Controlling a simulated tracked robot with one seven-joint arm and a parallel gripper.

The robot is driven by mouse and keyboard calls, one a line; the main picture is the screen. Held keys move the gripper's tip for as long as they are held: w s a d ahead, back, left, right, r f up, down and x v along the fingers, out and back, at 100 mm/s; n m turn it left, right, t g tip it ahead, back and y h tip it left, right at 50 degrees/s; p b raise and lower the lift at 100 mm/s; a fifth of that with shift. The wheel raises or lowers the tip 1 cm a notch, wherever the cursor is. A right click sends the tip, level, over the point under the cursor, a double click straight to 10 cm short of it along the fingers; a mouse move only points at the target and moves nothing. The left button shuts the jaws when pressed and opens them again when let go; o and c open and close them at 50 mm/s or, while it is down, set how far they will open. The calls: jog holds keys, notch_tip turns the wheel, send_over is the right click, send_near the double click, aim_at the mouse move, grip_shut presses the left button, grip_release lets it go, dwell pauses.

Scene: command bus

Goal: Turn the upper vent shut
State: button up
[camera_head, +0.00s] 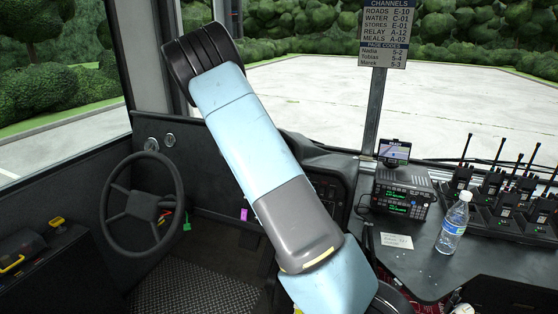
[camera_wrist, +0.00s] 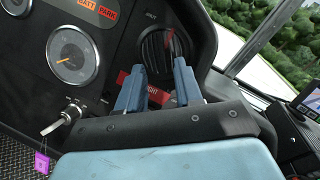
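The upper vent (camera_wrist: 160,48) is a round black slatted outlet in the dark dashboard, upper middle of the wrist view. A red tab (camera_wrist: 171,42) stands on its right half, and a small white label is above it. My gripper (camera_wrist: 158,68) has two blue-grey fingers standing apart, with nothing held between them. The fingertips overlap the lower edge of the vent in the picture; I cannot tell whether they touch it. A red label (camera_wrist: 158,94) shows between the fingers, its text partly covered. Whatever is lower on the panel is hidden by my gripper. In the head view my arm hides the vent and gripper.
A round gauge (camera_wrist: 72,54) and a key with a purple tag (camera_wrist: 41,162) are left of my gripper. The windscreen post (camera_wrist: 262,40) is to the right. In the head view, a steering wheel (camera_head: 142,208), a radio (camera_head: 400,194) and a water bottle (camera_head: 453,224) flank my arm.

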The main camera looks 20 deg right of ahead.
jog(key=v, duration=0.8)
jog(key=s+d+r+m+g+h, duration=0.5)
jog(key=s+d+r+m+g, duration=0.3)
jog(key=m, duration=0.4)
jog(key=s+r+m+g+y, duration=0.3)
jog(key=s+r+m+g, duration=0.15)
jog(key=s+m, duration=0.7)
jog(key=s+a+r+m+t+y, duration=0.1)
jog(key=s+a+r+m+y, duration=0.3)
jog(key=a, duration=0.5)
jog(key=s+a+r+m+t+y, duration=0.2)
jog(key=s+a+r+m+y, duration=0.3)
jog(key=s, duration=0.6)
jog(key=a+m+y, duration=0.2)
jog(key=a+m, duration=0.1)
jog(key=a, duration=0.1)
jog(key=shift+m+y, duration=0.3)
jog(key=shift+m, duration=0.05)
